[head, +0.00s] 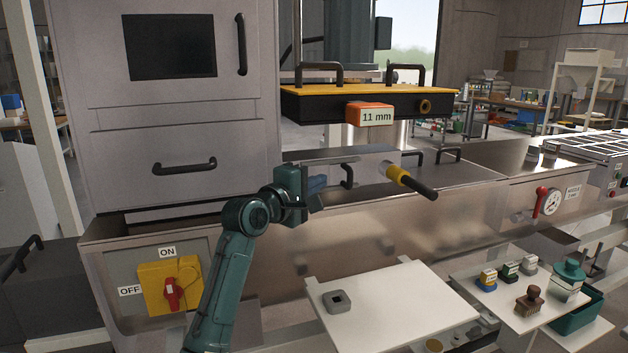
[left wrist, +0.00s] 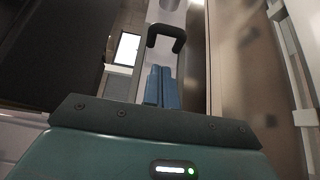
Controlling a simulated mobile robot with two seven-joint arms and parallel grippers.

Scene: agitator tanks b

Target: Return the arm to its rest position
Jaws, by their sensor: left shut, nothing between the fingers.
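My left arm (head: 228,270) is teal and rises from the bottom of the head view, its wrist bent to the right. My left gripper (head: 318,184) has blue fingers and is held in front of the steel tank bench. In the left wrist view the two blue fingers (left wrist: 161,88) lie together, shut with nothing between them. Beyond their tips a black handle (left wrist: 166,37) shows on a light panel. In the head view a black handle (head: 346,176) stands just right of the fingertips; I cannot tell whether they touch. My right gripper is not in view.
A yellow-collared black lever (head: 411,181) juts out right of the gripper. A red switch (head: 172,294) on a yellow plate is left of my arm. A white board (head: 395,300) with a grey block (head: 337,301) lies below. A yellow-topped black unit marked 11 mm (head: 330,105) hangs above.

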